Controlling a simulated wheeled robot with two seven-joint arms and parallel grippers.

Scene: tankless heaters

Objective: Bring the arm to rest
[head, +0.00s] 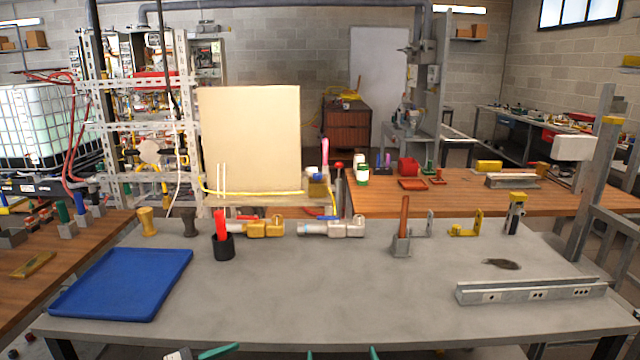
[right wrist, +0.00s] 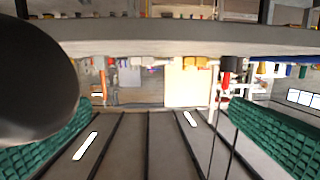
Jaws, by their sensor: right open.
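My right gripper (head: 342,354) shows at the bottom edge of the head view as two green fingertips set apart. In the right wrist view its two green ribbed fingers (right wrist: 165,140) stand wide apart with nothing between them. That view is upside down and looks across the table toward the room. A green finger of what appears to be my left gripper (head: 218,350) shows at the bottom, left of the right gripper. The rest of it is cut off, so its opening cannot be told. Both grippers are at the near side of the grey table (head: 340,285).
A blue tray (head: 125,283) lies at the table's left. A black cup (head: 223,246) holds a red item. Yellow (head: 265,228) and grey (head: 335,228) pipe fittings lie behind. A grey slotted rail (head: 530,291) lies at right. The front middle is clear.

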